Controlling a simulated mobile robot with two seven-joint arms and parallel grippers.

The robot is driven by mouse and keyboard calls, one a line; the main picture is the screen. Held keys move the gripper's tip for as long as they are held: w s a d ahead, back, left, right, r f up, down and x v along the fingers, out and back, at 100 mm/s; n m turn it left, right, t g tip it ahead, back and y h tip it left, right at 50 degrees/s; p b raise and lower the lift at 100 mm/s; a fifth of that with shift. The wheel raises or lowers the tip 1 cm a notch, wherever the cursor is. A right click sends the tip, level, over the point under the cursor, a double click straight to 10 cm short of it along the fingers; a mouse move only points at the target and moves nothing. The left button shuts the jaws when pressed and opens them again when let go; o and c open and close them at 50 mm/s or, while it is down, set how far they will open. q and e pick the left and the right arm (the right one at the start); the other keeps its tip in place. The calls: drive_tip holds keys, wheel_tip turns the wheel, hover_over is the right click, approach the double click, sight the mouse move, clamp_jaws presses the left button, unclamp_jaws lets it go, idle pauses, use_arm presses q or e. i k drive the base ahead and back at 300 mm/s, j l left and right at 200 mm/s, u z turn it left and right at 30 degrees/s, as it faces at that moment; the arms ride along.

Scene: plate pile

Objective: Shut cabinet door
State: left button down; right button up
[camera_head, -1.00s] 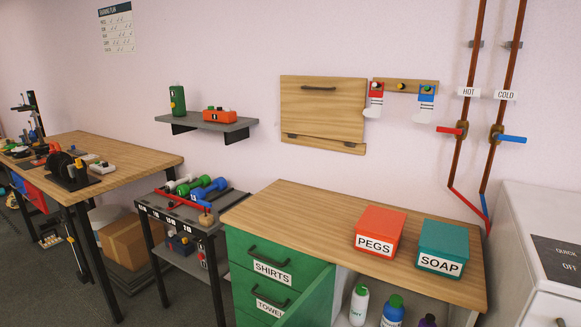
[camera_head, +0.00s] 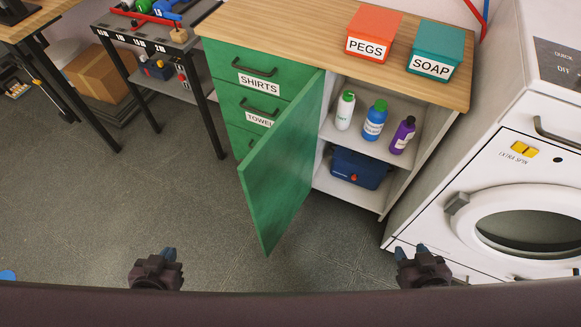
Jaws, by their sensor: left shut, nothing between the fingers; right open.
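The green cabinet door (camera_head: 282,165) stands wide open, swung out toward me from a hinge beside the drawers. The cabinet's open side shows a white interior (camera_head: 325,180) with a shelf. My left gripper (camera_head: 168,254) is at the bottom left, shut and empty, in front of and left of the door, apart from it. My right gripper (camera_head: 411,250) is at the bottom right, open and empty, right of the door and apart from it. Most of both arms is hidden below the frame.
White, blue and purple bottles (camera_head: 374,121) stand on the cabinet shelf, with a dark blue box (camera_head: 359,168) below. A PEGS box (camera_head: 374,33) and a SOAP box (camera_head: 436,52) sit on top. A washing machine (camera_head: 515,150) stands close right. The floor (camera_head: 190,215) left of the door is clear.

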sight(276, 176)
drive_tip(key=i+j+z, duration=0.2)
drive_tip(key=j+z, duration=0.25)
drive_tip(key=j, duration=0.25)
drive_tip(key=i+j+z, duration=0.1)
drive_tip(key=j+z, duration=0.4)
drive_tip(key=j, duration=0.25)
drive_tip(key=j+z, duration=0.45)
drive_tip(key=j, duration=0.3)
drive_tip(key=k+j+z, duration=0.25)
drive_tip(key=j+z, duration=0.2)
drive_tip(key=j, duration=0.7)
drive_tip(key=k+j+z, duration=0.15)
drive_tip(key=j, duration=0.25)
drive_tip(key=k+j, duration=0.1)
drive_tip(key=j, duration=0.35)
drive_tip(key=k+j+z, duration=0.1)
drive_tip(key=j, duration=0.3)
drive_tip(key=k+j+z, duration=0.1)
drive_tip(key=j, duration=0.3)
